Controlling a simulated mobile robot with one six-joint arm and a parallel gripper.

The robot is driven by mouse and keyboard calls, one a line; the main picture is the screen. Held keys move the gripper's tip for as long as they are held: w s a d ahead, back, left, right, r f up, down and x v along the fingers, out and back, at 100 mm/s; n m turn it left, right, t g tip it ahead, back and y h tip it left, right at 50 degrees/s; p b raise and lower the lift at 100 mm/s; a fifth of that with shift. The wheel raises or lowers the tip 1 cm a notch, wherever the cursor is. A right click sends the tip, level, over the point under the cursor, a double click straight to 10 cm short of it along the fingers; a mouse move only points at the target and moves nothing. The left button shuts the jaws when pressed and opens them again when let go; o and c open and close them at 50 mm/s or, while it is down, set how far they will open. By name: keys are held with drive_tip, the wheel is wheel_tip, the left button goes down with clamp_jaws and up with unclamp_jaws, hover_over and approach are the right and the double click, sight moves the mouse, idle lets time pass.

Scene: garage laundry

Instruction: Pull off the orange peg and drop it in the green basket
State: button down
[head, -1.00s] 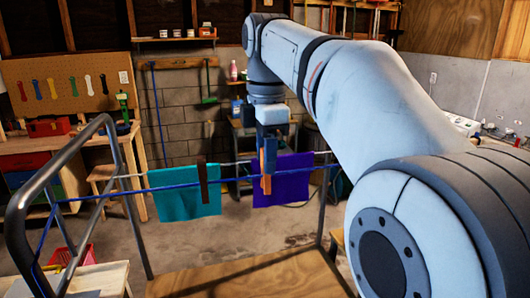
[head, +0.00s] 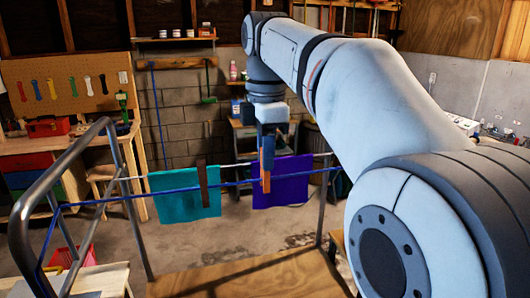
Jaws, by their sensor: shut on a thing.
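The orange peg (head: 267,168) is upright at the blue clothesline, in front of the purple cloth (head: 291,182). My gripper (head: 266,150) points down from above and is shut on the peg's upper part. The peg's lower end shows below the fingers, against the purple cloth. I cannot tell whether the peg still grips the line. A brown peg (head: 203,184) is on the teal cloth (head: 178,196) to the left. I see no green basket in this view.
A metal tube rail (head: 30,190) curves at the left, and the blue line (head: 130,193) runs across to a post at the right. A red basket (head: 62,258) is at the lower left. A wooden board (head: 245,280) lies below. A workbench (head: 105,145) stands behind left.

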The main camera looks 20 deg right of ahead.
drive_tip(key=shift+r+p, duration=0.95)
drive_tip(key=shift+r, duration=1.45)
